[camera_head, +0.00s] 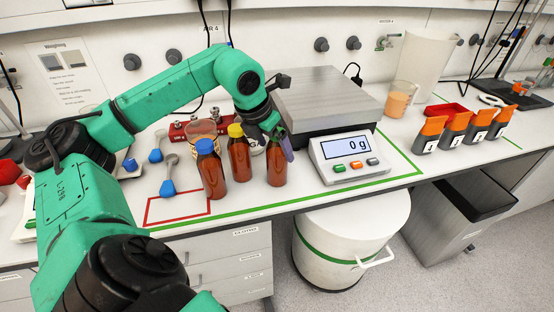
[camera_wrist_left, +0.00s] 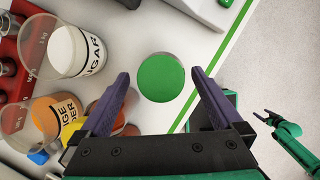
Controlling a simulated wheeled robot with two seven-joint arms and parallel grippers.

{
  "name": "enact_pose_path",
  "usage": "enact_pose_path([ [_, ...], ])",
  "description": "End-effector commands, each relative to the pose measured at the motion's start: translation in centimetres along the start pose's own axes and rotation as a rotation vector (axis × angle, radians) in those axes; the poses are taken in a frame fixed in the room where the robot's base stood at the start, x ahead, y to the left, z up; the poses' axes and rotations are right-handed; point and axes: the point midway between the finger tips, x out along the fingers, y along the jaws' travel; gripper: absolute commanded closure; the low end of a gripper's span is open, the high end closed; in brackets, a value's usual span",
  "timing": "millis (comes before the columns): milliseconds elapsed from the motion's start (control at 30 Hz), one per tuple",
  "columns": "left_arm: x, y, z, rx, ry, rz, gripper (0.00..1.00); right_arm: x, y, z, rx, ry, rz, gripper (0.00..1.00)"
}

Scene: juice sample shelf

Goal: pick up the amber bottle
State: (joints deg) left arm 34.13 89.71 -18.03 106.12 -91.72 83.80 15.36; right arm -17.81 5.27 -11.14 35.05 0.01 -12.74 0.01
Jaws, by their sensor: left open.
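Three amber bottles stand on the bench in the head view: one with a blue cap (camera_head: 211,175), one with a yellow cap (camera_head: 240,160) and a right one (camera_head: 276,168) whose top is hidden by my left gripper. My left gripper (camera_head: 282,146) is open over that right bottle. In the left wrist view a round green cap (camera_wrist_left: 160,77) shows between and slightly beyond the fingers of my left gripper (camera_wrist_left: 159,85), with gaps on both sides. My right gripper (camera_wrist_left: 266,116) shows small at the right of the wrist view, its fingers apart and empty, over the floor.
A scale with a display reading 0 g (camera_head: 346,155) stands just right of the bottles. Blue-handled tools (camera_head: 168,182) and a red rack (camera_head: 190,133) are left and behind. Beakers labelled sugar (camera_wrist_left: 75,50) and orange powder (camera_wrist_left: 55,118) stand close by. The bench's front edge is near.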

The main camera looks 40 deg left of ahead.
Motion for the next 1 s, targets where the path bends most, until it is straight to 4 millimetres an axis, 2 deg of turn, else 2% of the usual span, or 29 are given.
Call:
enact_pose_path([
  [100, 2.2, 0.1, -0.2, 0.0, 0.005, -0.002, 0.0, -0.8, -0.6, -1.9, 0.002, 0.032, -0.009, 0.17],
  [167, 3.1, 0.0, -0.1, 0.0, 0.003, -0.003, 0.0, -1.0, -1.0, -2.4, 0.003, 0.04, -0.014, 0.17],
  [267, 4.0, 0.1, -0.2, 0.0, 0.001, -0.001, 0.0, -1.0, -1.3, -2.4, 0.002, 0.039, -0.017, 0.17],
  [400, 4.0, 0.1, -0.2, 0.0, 0.001, -0.001, 0.0, -0.9, -1.3, -2.0, 0.001, 0.033, -0.018, 0.17],
  [433, 4.0, 0.1, -0.2, 0.0, 0.0, -0.001, 0.04, -0.9, -1.3, -1.9, 0.001, 0.032, -0.018, 0.17],
  [567, 4.0, 0.1, -0.2, 0.0, 0.0, -0.001, 0.54, -0.9, -1.2, -1.7, 0.0, 0.027, -0.016, 0.17],
  [600, 4.0, 0.1, -0.2, 0.0, 0.0, -0.001, 0.69, -0.9, -1.1, -1.6, 0.0, 0.026, -0.015, 0.17],
  [667, 4.0, 0.1, -0.2, 0.0, 0.0, -0.001, 0.92, -0.9, -1.0, -1.5, -0.001, 0.025, -0.014, 0.17],
  [700, 4.0, 0.1, -0.2, 0.0, 0.0, -0.001, 1.0, -0.9, -0.9, -1.5, -0.001, 0.024, -0.013, 0.17],
  [1000, 3.5, 0.1, 0.1, 0.0, -0.003, -0.001, 1.0, -0.9, -0.6, -1.4, -0.002, 0.022, -0.009, 0.17],
])
